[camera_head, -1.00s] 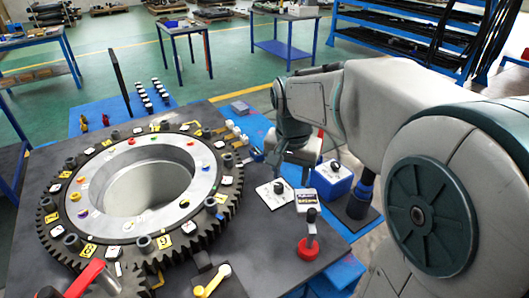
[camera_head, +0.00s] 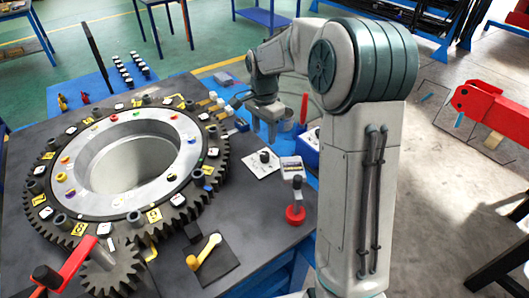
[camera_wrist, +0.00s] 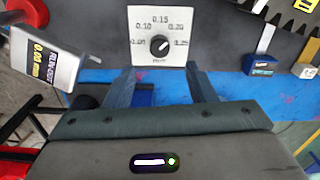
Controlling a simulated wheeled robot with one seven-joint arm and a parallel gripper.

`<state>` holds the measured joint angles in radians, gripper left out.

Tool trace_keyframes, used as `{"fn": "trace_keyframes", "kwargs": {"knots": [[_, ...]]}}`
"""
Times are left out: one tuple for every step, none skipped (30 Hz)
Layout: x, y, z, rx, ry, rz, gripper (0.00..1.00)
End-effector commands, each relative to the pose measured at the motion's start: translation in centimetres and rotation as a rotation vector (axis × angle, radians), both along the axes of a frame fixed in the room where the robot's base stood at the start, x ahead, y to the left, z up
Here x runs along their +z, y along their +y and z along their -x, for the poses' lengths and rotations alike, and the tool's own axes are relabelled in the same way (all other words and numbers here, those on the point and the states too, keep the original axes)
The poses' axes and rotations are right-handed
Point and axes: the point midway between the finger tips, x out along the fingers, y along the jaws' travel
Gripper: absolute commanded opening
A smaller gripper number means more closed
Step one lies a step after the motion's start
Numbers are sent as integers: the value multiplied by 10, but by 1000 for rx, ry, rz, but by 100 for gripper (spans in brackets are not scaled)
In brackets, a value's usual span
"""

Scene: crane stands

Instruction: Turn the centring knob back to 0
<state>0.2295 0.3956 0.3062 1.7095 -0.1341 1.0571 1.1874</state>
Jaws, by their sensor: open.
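The centring knob (camera_head: 265,157) is black and stands on a white square plate (camera_head: 252,167) on the dark table. In the wrist view the knob (camera_wrist: 160,46) sits at the middle of a printed scale with marks up to 0.25. Its pale pointer line seems to lean up and right, but the exact mark is hard to read. My gripper (camera_wrist: 162,76) is open and empty, its two fingers apart below the plate in the wrist view. In the head view my gripper (camera_head: 270,127) is just behind the plate, clear of the knob.
A run-out display (camera_wrist: 45,50) stands left of the plate in the wrist view; its small digits are unclear. A red-based lever (camera_head: 296,200) stands near the table's right edge. The large toothed ring (camera_head: 60,205) fills the left.

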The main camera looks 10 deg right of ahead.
Motion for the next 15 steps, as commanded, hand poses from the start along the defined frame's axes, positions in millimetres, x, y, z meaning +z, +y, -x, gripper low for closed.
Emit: {"fn": "trace_keyframes", "kwargs": {"knots": [[-12, 0, 2, 0, 7, -2, 50], [-19, 0, 1, 0, 6, -1, 50], [-27, 0, 1, 0, 5, -1, 50], [-34, 0, 1, 1, 6, -1, 50], [-40, 0, 1, 1, 5, -2, 50], [-48, 0, 1, 0, 5, -2, 50], [-53, 0, 1, 0, 5, -1, 50], [-59, 0, 1, 0, 6, 0, 50], [-65, 0, 1, 1, 4, -1, 50], [-69, 0, 1, 1, 4, -1, 50], [-74, 0, 1, 1, 3, -2, 50], [-78, 0, 1, 1, 4, 0, 50], [-81, 0, 1, 1, 4, 0, 50], [-84, 0, 1, 1, 2, 0, 50], [-87, 0, 1, 0, 1, 0, 50]]}}
